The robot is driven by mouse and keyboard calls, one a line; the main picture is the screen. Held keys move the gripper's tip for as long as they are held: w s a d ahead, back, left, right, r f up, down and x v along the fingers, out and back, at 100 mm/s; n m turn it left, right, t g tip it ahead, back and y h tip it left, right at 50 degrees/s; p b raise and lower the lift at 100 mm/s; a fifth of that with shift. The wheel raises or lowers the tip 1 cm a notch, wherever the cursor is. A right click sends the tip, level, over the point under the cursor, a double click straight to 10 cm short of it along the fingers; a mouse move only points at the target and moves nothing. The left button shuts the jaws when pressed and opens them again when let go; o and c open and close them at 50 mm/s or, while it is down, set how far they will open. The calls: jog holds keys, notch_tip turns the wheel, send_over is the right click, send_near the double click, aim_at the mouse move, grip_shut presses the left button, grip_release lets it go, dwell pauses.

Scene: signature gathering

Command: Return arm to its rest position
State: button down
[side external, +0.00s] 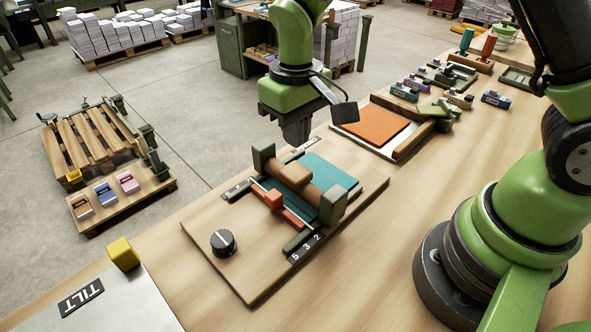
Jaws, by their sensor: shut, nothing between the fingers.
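My gripper (296,135) hangs pointing down in the upper middle of the side external view. Its fingers are shut and hold nothing. It is above the far edge of a wooden board (225,271) that carries a teal pad (330,178), a wooden roller (293,176) between green end blocks, an orange slider (272,198) and a black knob (222,242). I cannot tell how high the fingertips are above the board. My arm's base stands on the bench at the right.
An orange sheet (372,129) lies in a frame behind the board. Several small coloured stamps (496,99) and tools stand farther back on the bench (385,245). A yellow block (123,254) sits at the front left by a TILT plate (125,306). A pallet (92,140) stands on the floor at left.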

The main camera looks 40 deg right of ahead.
jog(key=s+d+r+m+t+y, duration=0.1)
jog(key=s+d+r+t, duration=0.15)
jog(key=r, duration=0.45)
jog(key=s+d+r+m+t, duration=0.1)
jog(key=s+r, duration=0.3)
jog(key=r, duration=0.3)
jog(key=s+d+r+m+t+y, duration=0.1)
jog(key=s+r+m+t, duration=0.1)
jog(key=s, duration=0.8)
jog(key=shift+d+r+t, duration=0.15)
jog(key=shift+r+t, duration=0.55)
jog(key=shift+t, duration=0.15)
jog(key=shift+s, duration=0.1)
